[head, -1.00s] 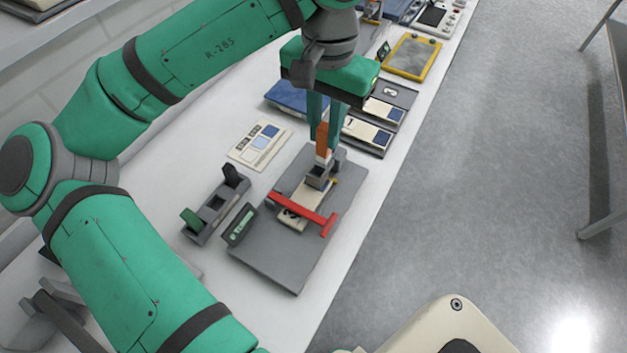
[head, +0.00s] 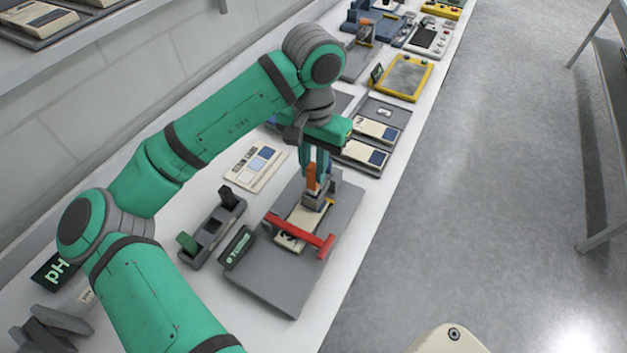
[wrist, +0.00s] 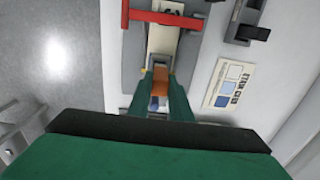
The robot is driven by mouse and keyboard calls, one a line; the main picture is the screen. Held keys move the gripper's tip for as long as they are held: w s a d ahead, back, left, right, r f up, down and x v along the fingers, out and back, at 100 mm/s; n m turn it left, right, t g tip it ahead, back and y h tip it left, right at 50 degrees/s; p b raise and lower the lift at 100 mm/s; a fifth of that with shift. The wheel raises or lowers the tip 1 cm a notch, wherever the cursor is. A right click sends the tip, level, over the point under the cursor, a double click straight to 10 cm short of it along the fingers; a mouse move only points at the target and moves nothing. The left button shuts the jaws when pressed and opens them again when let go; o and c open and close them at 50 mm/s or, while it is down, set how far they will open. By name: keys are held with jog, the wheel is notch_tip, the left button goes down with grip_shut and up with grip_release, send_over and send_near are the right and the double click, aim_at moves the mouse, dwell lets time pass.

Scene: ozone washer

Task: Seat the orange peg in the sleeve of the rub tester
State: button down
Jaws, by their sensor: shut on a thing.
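The orange peg (head: 312,177) stands between the fingers of my gripper (head: 314,170), which is shut on it. The peg looks upright. Its lower end is at the dark sleeve (head: 318,199) of the rub tester (head: 270,265), a grey plate with a cream strip and a red crossbar. How deep the peg sits in the sleeve cannot be told. In the wrist view the orange peg (wrist: 161,79) shows between the green fingers, below the cream strip (wrist: 163,40) and red bar (wrist: 163,18).
A grey holder (head: 212,230) and a small dark green sign (head: 237,247) stand left of the plate. A cream colour card (head: 256,165) lies behind them. Dark trays with cream blocks (head: 375,130) and a yellow-framed tray (head: 404,77) lie further back.

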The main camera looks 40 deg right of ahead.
aim_at(314, 182)
jog(key=shift+f, duration=2.45)
jog(key=shift+f, duration=0.15)
jog(key=c, duration=1.6)
grip_release()
notch_tip(314, 182, up, 12)
jog(key=shift+r, duration=0.15)
